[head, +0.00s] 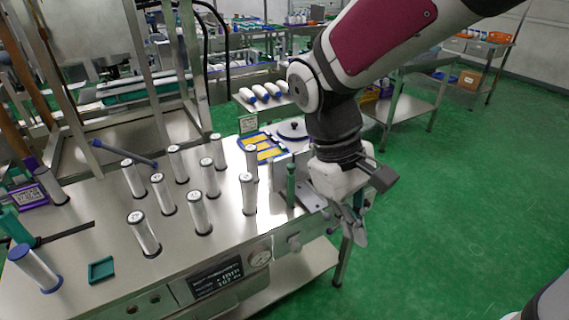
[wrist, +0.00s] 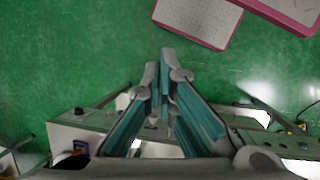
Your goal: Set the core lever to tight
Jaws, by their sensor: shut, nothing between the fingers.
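My gripper (head: 355,228) hangs past the right end of the steel bench, fingers pointing down, shut and empty. In the wrist view its closed fingers (wrist: 165,78) lie in front of green floor, with parts of the bench's end behind them. A dark teal upright handle (head: 291,185) stands at the bench's right end, left of my gripper and apart from it. A blue-ended bar (head: 125,153) slants over the back left of the bench. No readable label shows which part is the core lever, and my gripper and wrist hide some of the bench's right end.
Several white cylinders (head: 164,194) stand on the bench. A gauge (head: 260,259), a small display (head: 217,278) and a knob (head: 294,243) are on its front. A tray with yellow pieces (head: 264,151) lies at the back. Open green floor (head: 450,200) lies to the right.

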